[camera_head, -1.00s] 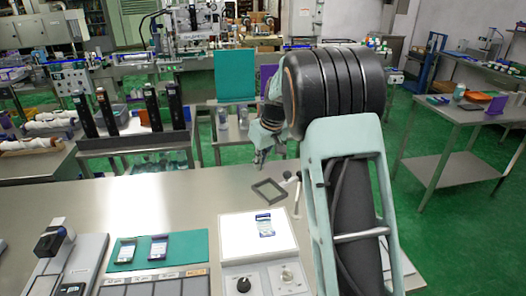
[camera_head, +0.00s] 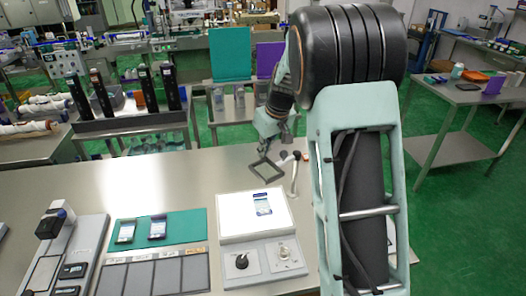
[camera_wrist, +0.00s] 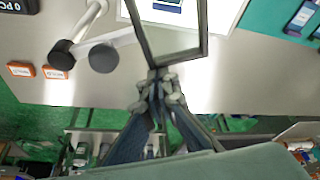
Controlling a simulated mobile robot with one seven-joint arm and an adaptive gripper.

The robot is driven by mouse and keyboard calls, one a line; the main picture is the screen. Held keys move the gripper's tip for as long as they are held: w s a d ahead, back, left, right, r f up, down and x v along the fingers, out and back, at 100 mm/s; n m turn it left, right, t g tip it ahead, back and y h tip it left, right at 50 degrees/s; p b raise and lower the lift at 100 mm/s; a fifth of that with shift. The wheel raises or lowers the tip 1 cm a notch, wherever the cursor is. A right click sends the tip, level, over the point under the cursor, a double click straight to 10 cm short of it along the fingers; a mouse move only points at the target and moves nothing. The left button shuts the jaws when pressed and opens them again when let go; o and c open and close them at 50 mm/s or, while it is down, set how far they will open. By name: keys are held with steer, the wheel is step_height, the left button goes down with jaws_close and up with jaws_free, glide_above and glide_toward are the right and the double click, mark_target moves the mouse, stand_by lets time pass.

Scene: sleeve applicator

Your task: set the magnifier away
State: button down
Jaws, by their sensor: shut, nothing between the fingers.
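A dark square open frame, apparently the magnifier (camera_head: 250,166), is at the back of the steel table, behind the lit white panel. In the wrist view the magnifier (camera_wrist: 204,30) stands out just beyond my fingertips, and the panel shows through it. My gripper (camera_head: 266,141) is above and behind the frame in the head view. In the wrist view my gripper (camera_wrist: 157,80) is shut, its fingertips close at the frame's near edge. I cannot tell whether they touch it. Whether the frame rests on the table is unclear.
The lit panel (camera_head: 235,222) carries a small labelled item. Pale rods with dark round ends (camera_wrist: 103,58) lie beside the frame, near orange-fronted blocks (camera_wrist: 55,73). A teal mat (camera_head: 190,224) with two small items is at left. Bare table (camera_head: 120,185) lies left of the frame.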

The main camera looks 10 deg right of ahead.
mark_target(278, 173)
steer(key=shift+s+d+f+n+y+b, duration=0.1)
steer(key=shift+s+f+n+y+b, duration=0.1)
steer(key=shift+s+n+b, duration=0.6)
steer(key=shift+s+d+f+n+y+b, duration=0.1)
steer(key=shift+s+n+y+b, duration=0.1)
steer(key=shift+s+n+b, duration=0.55)
steer(key=s+n+b, duration=0.1)
steer(key=s+d+n+g+b, duration=0.1)
steer(key=n, duration=0.1)
steer(key=s+d+n+g+y+b, duration=0.1)
steer(key=s+n, duration=0.1)
steer(key=shift+r, duration=0.25)
steer(key=shift+s+d+n, duration=0.55)
steer(key=shift+s+n, duration=0.1)
steer(key=shift+n, duration=0.3)
steer(key=s+d+n+g+p, duration=0.1)
steer(key=s+d+n+g, duration=0.1)
steer(key=d+n, duration=0.3)
steer(key=shift+s+d+n, duration=0.4)
steer(key=shift+d, duration=0.2)
